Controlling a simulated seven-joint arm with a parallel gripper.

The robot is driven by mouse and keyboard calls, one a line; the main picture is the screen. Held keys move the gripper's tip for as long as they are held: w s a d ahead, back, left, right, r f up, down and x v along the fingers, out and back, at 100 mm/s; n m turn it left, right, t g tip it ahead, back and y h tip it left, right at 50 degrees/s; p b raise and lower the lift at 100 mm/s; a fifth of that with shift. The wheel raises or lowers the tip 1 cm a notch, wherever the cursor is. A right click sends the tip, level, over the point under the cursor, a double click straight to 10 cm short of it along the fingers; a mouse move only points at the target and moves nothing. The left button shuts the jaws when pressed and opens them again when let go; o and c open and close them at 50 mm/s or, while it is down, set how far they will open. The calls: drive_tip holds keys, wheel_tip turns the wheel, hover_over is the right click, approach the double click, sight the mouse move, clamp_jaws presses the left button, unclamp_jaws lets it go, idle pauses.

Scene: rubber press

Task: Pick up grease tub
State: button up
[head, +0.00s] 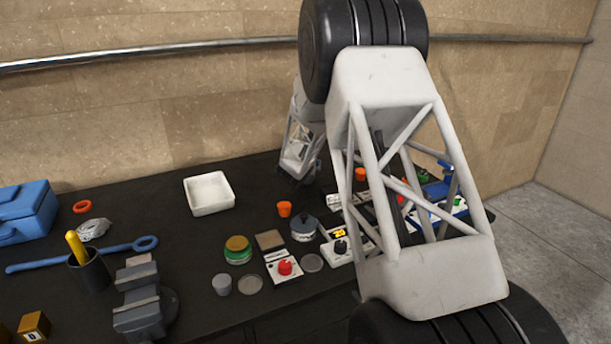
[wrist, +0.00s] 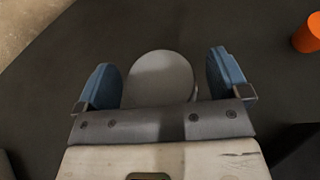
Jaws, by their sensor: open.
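In the wrist view, a round, pale grey, flat-topped thing (wrist: 160,78), which I take to be the grease tub, stands on the dark table. It sits between the two blue fingers of my open gripper (wrist: 167,82), with a gap on each side. Its near edge is hidden by the gripper's grey palm bar. In the head view, my gripper (head: 300,182) is low over the back of the table, small and partly hidden by my arm. I cannot make out the tub there.
A white tray (head: 209,194) lies to the left. A knobbed grey tin (head: 303,230), a green-and-gold tin (head: 238,251) and a red-button box (head: 284,268) stand nearer the front.

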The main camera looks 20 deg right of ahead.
drive_tip(key=shift+c, duration=0.2)
idle(0.3)
drive_tip(key=c, duration=1.2)
